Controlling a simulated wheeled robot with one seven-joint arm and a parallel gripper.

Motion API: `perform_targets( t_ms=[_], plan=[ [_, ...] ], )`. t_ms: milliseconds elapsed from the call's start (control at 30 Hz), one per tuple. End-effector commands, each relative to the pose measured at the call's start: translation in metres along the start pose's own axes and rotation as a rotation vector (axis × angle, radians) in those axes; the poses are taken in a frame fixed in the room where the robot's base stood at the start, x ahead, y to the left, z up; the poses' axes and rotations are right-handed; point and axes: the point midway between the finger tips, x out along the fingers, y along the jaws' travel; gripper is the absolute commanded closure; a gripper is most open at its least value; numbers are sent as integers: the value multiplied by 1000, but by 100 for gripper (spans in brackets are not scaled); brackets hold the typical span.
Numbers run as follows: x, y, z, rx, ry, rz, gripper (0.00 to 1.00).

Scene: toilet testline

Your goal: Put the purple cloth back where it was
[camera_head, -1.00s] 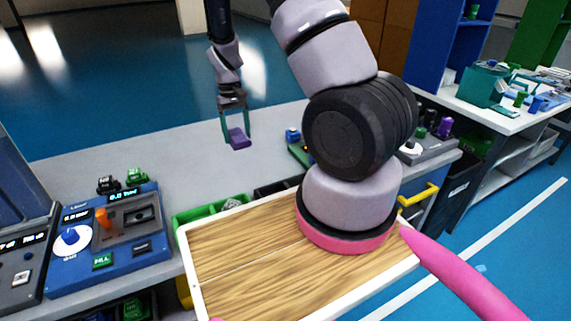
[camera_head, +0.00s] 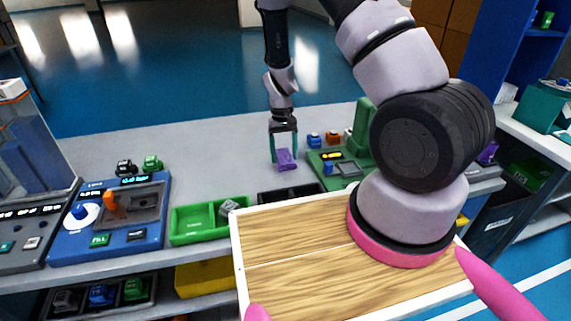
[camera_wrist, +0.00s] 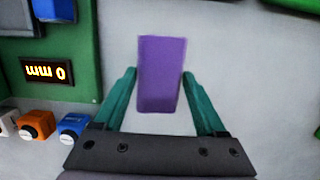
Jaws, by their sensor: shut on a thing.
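The purple cloth (camera_head: 286,160) is a small purple rectangle between the fingertips of my gripper (camera_head: 284,153). My gripper is shut on it, with its teal fingers on either side. In the wrist view the cloth (camera_wrist: 161,74) sits upright between the fingers, over the plain grey bench top. In the head view the cloth is at or a little above the bench, left of the green test station (camera_head: 340,165); whether it touches the bench is hard to tell.
A green tray (camera_head: 207,219) with a grey block stands at the front left, beside a dark bin (camera_head: 290,193). A blue leak machine (camera_head: 108,218) stands further left. Blue and orange connectors (camera_head: 323,139) stand behind the green station. The bench (camera_head: 215,160) left of my gripper is clear.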

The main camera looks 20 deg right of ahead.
Motion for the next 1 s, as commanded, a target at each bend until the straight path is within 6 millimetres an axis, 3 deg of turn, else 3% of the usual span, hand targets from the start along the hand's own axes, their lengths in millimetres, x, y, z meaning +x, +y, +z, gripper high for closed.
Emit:
perform_targets(
  t_ms=[333, 667, 700, 767, 1000],
  plan=[
    [38, 0, -5, 0, -2, 0, 97],
    [41, 0, -6, 0, 0, 0, 97],
    [42, 0, -6, 0, 0, 0, 23],
    [41, 0, -7, 0, 1, 0, 0],
    [40, 0, -6, 0, 1, 0, 0]
  ],
)
